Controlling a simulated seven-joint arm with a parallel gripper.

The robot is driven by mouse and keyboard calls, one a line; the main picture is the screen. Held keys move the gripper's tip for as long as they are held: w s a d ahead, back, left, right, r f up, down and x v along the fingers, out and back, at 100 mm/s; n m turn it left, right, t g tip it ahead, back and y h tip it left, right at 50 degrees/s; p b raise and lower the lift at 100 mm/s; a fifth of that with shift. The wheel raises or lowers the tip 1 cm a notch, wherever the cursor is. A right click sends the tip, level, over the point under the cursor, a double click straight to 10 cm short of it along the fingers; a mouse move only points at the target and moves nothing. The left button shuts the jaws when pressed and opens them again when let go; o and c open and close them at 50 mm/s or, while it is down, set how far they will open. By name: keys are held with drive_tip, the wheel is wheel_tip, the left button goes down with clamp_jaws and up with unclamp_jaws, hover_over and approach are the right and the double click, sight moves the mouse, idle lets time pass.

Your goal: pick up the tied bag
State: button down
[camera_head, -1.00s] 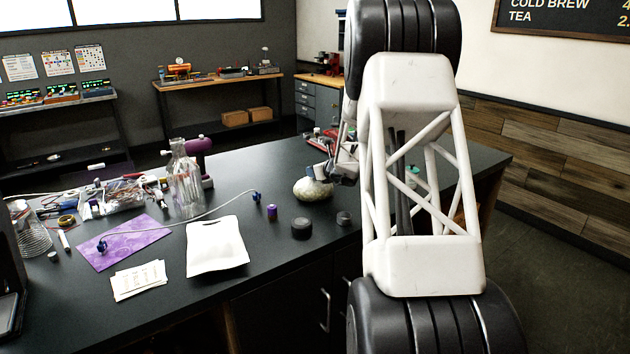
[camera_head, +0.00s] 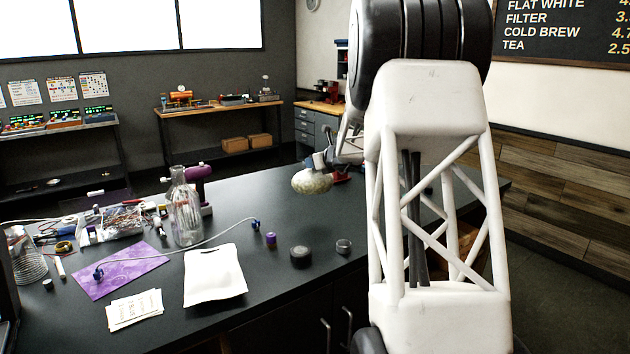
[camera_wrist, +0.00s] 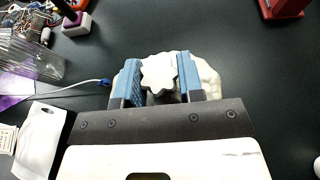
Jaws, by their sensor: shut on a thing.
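The tied bag (camera_head: 311,181) is a pale, lumpy, rounded bundle, held above the dark bench in the head view. My gripper (camera_head: 318,162) is over its top, with its fingers closed on the tied top. In the wrist view the bag (camera_wrist: 208,78) bulges out beyond the two blue fingers of my gripper (camera_wrist: 158,82). A white star-shaped top piece (camera_wrist: 158,71) shows between the fingers. The underside of the bag is hidden in the wrist view.
A white pouch (camera_head: 214,276), a dark round puck (camera_head: 301,257), a small purple cylinder (camera_head: 271,239) and a small round jar (camera_head: 343,246) stand on the bench. A glass bottle (camera_head: 186,212) stands to the left. The bench below the bag is clear.

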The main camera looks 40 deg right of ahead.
wheel_tip(320, 180, up, 14)
idle(0.4)
